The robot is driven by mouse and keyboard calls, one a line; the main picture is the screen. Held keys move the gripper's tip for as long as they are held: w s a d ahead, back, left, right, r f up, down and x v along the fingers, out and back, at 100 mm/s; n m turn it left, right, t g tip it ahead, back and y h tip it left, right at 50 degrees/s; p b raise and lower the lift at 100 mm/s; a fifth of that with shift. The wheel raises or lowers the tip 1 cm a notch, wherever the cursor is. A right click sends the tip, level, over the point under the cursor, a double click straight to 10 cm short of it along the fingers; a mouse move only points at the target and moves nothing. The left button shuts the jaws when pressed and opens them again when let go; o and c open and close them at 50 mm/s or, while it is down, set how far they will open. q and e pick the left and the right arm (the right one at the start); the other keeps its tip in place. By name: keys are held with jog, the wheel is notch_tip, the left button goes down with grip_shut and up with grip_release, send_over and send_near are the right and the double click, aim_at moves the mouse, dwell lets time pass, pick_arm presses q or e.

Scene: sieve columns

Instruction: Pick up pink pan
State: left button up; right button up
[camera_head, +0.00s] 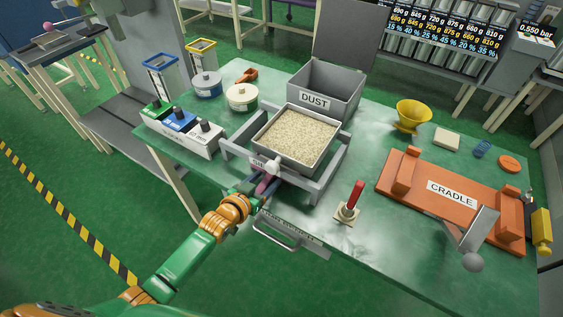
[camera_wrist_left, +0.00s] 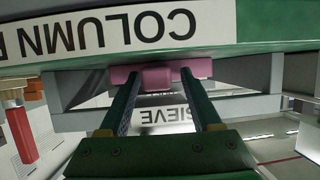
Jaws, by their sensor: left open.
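The pink pan (camera_head: 265,186) sits low at the front of the grey sieve frame (camera_head: 330,184), mostly hidden under it and behind my gripper. In the left wrist view its pink front and stubby handle (camera_wrist_left: 158,78) show between the fingertips. My left gripper (camera_wrist_left: 160,84) is open, one finger on each side of the handle; I cannot tell whether they touch it. In the head view the left gripper (camera_head: 256,190) reaches in at the table's front edge. My right gripper is not in view.
A grey tray of grain (camera_head: 296,138) sits on the frame, with the DUST bin (camera_head: 325,92) behind it. A red-handled lever (camera_head: 351,201) and the orange CRADLE (camera_head: 450,196) stand to the right. A drawer handle (camera_head: 276,236) juts from the table front below.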

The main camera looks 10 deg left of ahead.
pick_arm(q)
jog(key=shift+s+r, duration=0.1)
grip_shut()
jog(key=shift+r, duration=0.1)
